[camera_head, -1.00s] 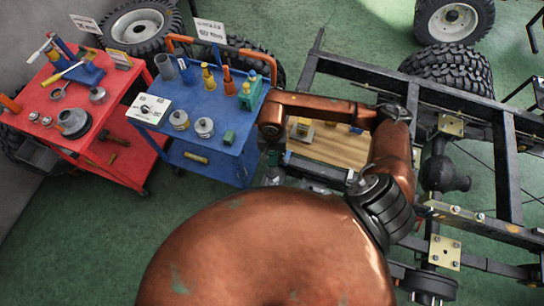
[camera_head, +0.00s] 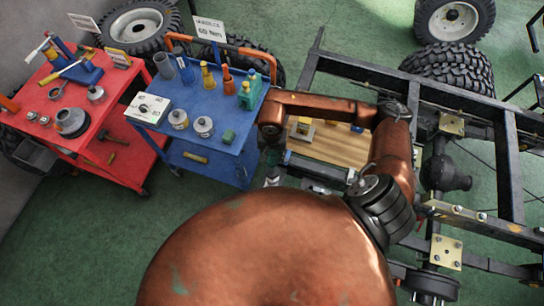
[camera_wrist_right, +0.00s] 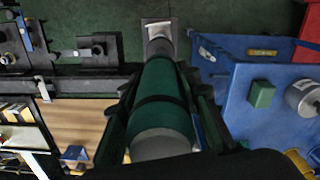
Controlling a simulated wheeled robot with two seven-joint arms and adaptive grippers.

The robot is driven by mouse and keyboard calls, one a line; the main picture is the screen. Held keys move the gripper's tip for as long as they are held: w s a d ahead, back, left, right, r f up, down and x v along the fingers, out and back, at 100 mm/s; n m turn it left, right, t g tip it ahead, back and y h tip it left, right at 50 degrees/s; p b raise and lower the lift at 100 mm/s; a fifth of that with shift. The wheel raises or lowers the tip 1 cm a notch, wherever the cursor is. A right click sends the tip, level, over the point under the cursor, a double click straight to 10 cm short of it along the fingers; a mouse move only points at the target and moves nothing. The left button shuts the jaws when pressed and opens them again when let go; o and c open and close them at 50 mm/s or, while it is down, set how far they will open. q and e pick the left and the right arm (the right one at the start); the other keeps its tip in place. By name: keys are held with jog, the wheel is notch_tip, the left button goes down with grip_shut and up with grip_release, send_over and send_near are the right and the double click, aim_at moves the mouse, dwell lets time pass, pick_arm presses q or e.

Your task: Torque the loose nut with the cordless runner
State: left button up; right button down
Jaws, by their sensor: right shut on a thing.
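My right gripper (camera_head: 272,160) is beside the right edge of the blue cart, at the end of the copper arm. It is shut around a green cylindrical tool (camera_wrist_right: 164,95) with grey ends, which looks like the cordless runner. In the right wrist view the black fingers lie on both sides of its green body, and its grey far end points toward the top. In the head view the tool (camera_head: 272,178) hangs below the gripper. Several bolts or nuts show on the chassis frame (camera_head: 503,165) and its yellowish plate (camera_head: 445,252); I cannot tell which is loose. My left gripper is not in view.
The blue cart (camera_head: 232,115) carries cans, bottles and a white box. A red cart (camera_head: 100,92) with tools stands left of it. A wooden board (camera_head: 335,145) lies between the blue cart and the black frame. Tyres (camera_head: 455,72) stand behind. Green floor is open at lower left.

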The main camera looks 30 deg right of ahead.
jog(key=shift+f+b, duration=0.7)
jog(key=shift+b, duration=0.15)
dwell(1.4)
jog(key=shift+b, duration=0.35)
jog(key=shift+r, duration=0.15)
dwell(0.5)
jog(key=shift+r, duration=1.5)
jog(key=shift+r, duration=0.1)
notch_tip(320, 180, up, 5)
jog(key=shift+f+p, duration=0.1)
jog(key=shift+p, duration=0.9)
jog(key=shift+a, duration=0.1)
